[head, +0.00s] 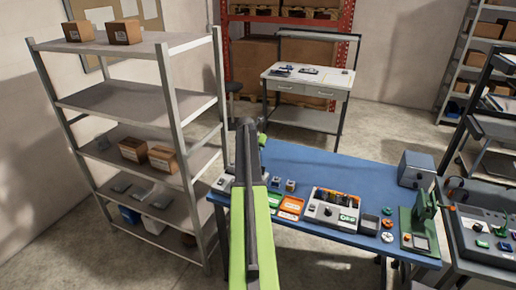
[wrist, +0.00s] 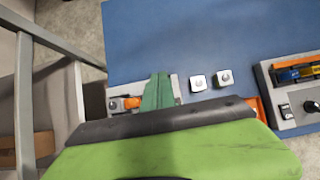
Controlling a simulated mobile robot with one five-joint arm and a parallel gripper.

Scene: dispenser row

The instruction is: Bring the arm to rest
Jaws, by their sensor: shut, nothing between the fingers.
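My arm (head: 252,215) rises through the middle of the head view, bright green low down and dark above, in front of the left part of the blue table. Its far end hides much of what lies beyond it. In the wrist view my gripper (wrist: 158,88) shows as a narrow dark-green wedge beyond a black band and a bright green part. It is shut and empty. It overlaps a grey device with an orange part (wrist: 131,103) in the picture; I cannot tell the height between them.
The blue table (head: 330,172) holds two small grey blocks (head: 284,184), orange trays (head: 291,207), a grey control box (head: 331,210) and a green press (head: 424,218). A grey shelf (head: 130,100) with cartons stands close on the left. A white workbench (head: 307,80) stands behind.

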